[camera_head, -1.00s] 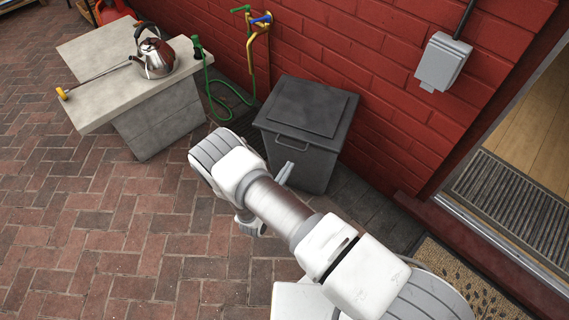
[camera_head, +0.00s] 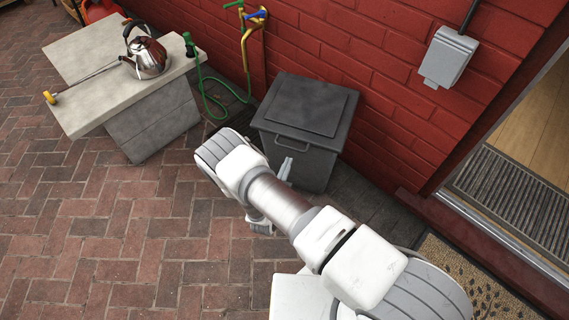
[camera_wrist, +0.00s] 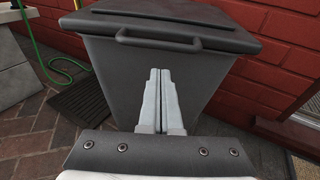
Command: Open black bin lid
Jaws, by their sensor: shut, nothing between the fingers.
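The black bin (camera_head: 302,165) stands against the red brick wall with its lid (camera_head: 306,104) closed. A handle (camera_head: 293,145) sits on the front edge of the lid; the handle also shows in the wrist view (camera_wrist: 160,42). My gripper (camera_wrist: 161,72) is shut and empty. In the wrist view its fingertips point at the bin's front, below the handle and apart from it. In the head view my gripper's tip (camera_head: 286,168) shows just in front of the bin, partly hidden by my arm.
A concrete bench (camera_head: 92,100) with a steel kettle (camera_head: 147,57) stands to the left. A green hose (camera_head: 206,98) hangs from a tap beside the bin. A doorway with a grate (camera_head: 505,200) is at the right. Brick paving (camera_head: 130,225) at the left front is clear.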

